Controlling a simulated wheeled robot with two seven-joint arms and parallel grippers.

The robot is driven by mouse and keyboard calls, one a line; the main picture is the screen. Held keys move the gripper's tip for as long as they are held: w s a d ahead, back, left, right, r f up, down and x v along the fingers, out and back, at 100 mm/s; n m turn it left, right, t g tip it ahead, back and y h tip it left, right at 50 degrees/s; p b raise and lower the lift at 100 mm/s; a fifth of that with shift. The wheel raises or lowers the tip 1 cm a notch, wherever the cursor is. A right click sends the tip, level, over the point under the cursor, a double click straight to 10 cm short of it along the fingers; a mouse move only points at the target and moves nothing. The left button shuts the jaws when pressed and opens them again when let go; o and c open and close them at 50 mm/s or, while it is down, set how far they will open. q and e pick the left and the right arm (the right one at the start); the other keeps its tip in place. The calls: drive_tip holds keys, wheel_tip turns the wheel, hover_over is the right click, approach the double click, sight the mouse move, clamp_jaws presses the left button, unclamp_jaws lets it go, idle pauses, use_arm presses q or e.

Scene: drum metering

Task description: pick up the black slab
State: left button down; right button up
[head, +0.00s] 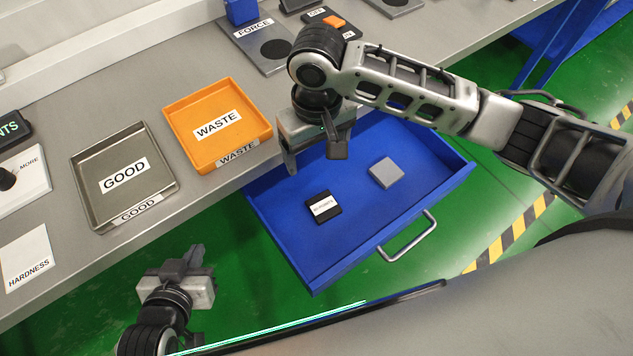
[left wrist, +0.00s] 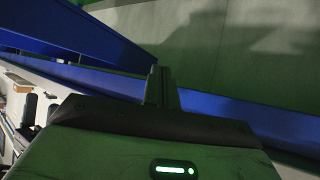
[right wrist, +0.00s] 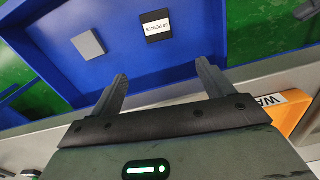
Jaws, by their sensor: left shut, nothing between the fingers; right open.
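The black slab (head: 323,206) lies flat in the open blue drawer (head: 290,244) and carries a white label. It also shows in the right wrist view (right wrist: 157,34), beyond the fingers. A grey slab (head: 386,172) lies to its right in the head view, apart from it. My right gripper (head: 314,163) is open and empty, above the drawer's back edge near the table, with its fingers apart from the black slab. My left gripper (head: 194,258) is shut and empty, low over the green floor left of the drawer. The left wrist view shows its closed fingers (left wrist: 160,88) and no slab.
On the table stand a grey metal GOOD tray (head: 83,191) and an orange WASTE tray (head: 184,113). A HARDNESS plate (head: 29,262) lies at the left and a FORCE plate (head: 244,32) at the back. The drawer's handle (head: 408,239) faces the front. Much of the drawer floor is bare.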

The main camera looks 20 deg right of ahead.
hover_over(320, 199)
drive_tip(key=f, duration=0.9)
drive_tip(key=shift+w+a+f+b, duration=0.15)
drive_tip(key=shift+a+f+b, duration=0.1)
drive_tip(key=shift+b, duration=0.15)
drive_tip(key=shift+d+f, duration=0.15)
drive_tip(key=shift+f, duration=2.85)
use_arm(q)
drive_tip(key=shift+s+d+f, duration=0.1)
drive_tip(key=shift+s+f, duration=0.4)
drive_tip(key=shift+f, duration=0.1)
use_arm(e)
drive_tip(key=shift+c, duration=0.3)
drive_tip(key=c, duration=1)
use_arm(q)
drive_tip(key=shift+s+f, duration=0.1)
drive_tip(key=shift+s, duration=0.1)
